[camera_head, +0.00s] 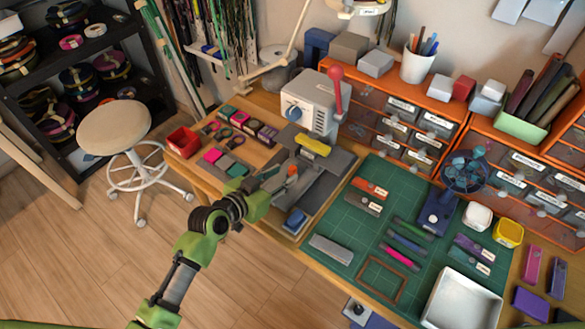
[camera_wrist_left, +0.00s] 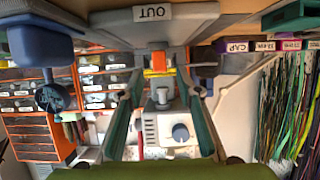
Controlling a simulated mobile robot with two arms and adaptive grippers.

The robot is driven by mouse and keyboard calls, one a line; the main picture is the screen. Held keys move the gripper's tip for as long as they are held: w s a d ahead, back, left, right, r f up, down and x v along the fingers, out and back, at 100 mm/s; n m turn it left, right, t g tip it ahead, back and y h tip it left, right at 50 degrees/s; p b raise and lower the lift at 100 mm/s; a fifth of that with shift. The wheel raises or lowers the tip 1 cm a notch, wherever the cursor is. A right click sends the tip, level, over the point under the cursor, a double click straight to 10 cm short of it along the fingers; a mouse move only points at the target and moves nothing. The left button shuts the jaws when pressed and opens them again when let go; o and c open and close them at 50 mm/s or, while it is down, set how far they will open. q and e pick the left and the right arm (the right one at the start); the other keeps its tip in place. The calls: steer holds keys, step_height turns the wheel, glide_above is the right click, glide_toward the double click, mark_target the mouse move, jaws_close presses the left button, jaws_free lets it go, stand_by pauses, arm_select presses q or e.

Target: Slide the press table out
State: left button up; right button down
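The grey press (camera_head: 312,102) with a red lever (camera_head: 337,88) stands at the back of the bench. In front of it is its flat grey table (camera_head: 321,186). In the wrist view, a grey plate (camera_wrist_left: 190,13) with an "OUT" label (camera_wrist_left: 153,12) is at the top. An orange and yellow part (camera_wrist_left: 158,63) shows beyond and between my left fingers; it also shows in the head view (camera_head: 292,171). My left gripper (camera_head: 281,182) is over the table's left side, and its fingers (camera_wrist_left: 163,88) are apart. I cannot tell whether they touch the part. My right gripper is out of view.
A yellow piece (camera_head: 314,146) lies before the press, and a blue block (camera_head: 295,218) at the table's near end. A green mat (camera_head: 345,222) with tools lies right. A red bin (camera_head: 184,141) and colored blocks lie left. A stool (camera_head: 114,128) stands on the floor.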

mark_target(290, 171)
arm_select(q)
steer(key=shift+x, duration=2.85)
jaws_close()
